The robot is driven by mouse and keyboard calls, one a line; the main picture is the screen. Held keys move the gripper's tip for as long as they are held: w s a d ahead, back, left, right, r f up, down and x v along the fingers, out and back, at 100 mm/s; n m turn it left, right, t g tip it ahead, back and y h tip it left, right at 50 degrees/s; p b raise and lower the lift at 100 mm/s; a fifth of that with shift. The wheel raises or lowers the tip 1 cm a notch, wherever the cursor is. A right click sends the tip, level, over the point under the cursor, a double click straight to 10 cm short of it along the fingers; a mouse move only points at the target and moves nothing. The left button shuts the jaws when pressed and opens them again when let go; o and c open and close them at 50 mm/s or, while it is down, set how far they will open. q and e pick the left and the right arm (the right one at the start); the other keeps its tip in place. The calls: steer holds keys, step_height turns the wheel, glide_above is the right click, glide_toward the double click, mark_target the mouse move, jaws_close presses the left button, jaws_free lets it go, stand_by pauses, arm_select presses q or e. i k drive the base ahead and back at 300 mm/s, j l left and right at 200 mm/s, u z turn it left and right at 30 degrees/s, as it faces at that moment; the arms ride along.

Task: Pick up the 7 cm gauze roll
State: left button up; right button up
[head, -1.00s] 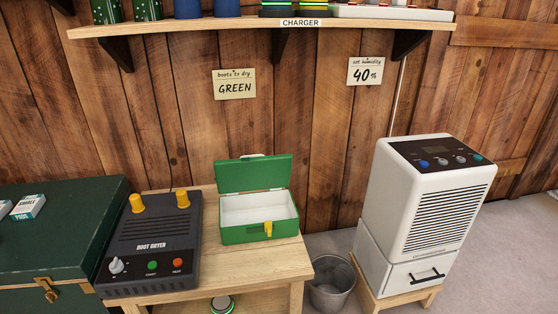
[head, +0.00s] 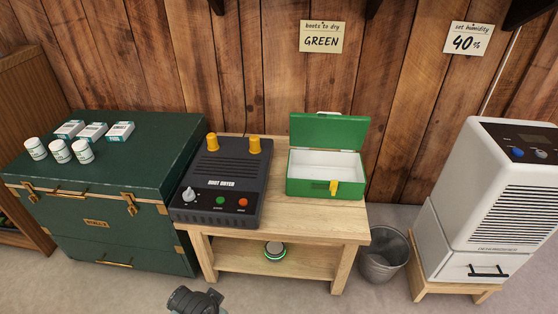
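Three short white cylinders with green labels stand in a row on the green trunk (head: 150,150): the left one (head: 35,149), the middle one (head: 60,151) and the right one (head: 83,151). Their print is too small to read, so I cannot tell which is the 7 cm gauze roll. A dark grey part of what looks like my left gripper (head: 198,301) shows at the bottom edge, well below and right of the cylinders, near the floor in the picture. Its fingers cannot be made out. My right gripper is out of view.
Small white-and-green boxes (head: 93,132) lie behind the cylinders. A wooden bench (head: 275,220) holds a boot dryer (head: 222,180) and an open, empty-looking green case (head: 325,187). A round device (head: 275,250) sits on its lower shelf. A bin (head: 383,255) and dehumidifier (head: 490,205) stand right.

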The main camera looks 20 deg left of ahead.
mark_target(81, 148)
steer(key=k+j, duration=0.2)
steer(key=j, duration=0.25)
steer(key=k+j+u, duration=0.15)
steer(key=j, duration=0.3)
steer(key=k+j, duration=0.2)
steer(key=j, duration=0.3)
steer(key=k+j+u, duration=0.1)
steer(key=j, duration=0.35)
steer(key=k+j+u, duration=0.1)
steer(key=j, duration=0.4)
steer(key=k+j, duration=0.2)
steer(key=j, duration=0.3)
steer(key=k+j+u, duration=0.1)
steer(key=j, duration=0.4)
steer(key=k+j+u, duration=0.1)
steer(key=j, duration=0.4)
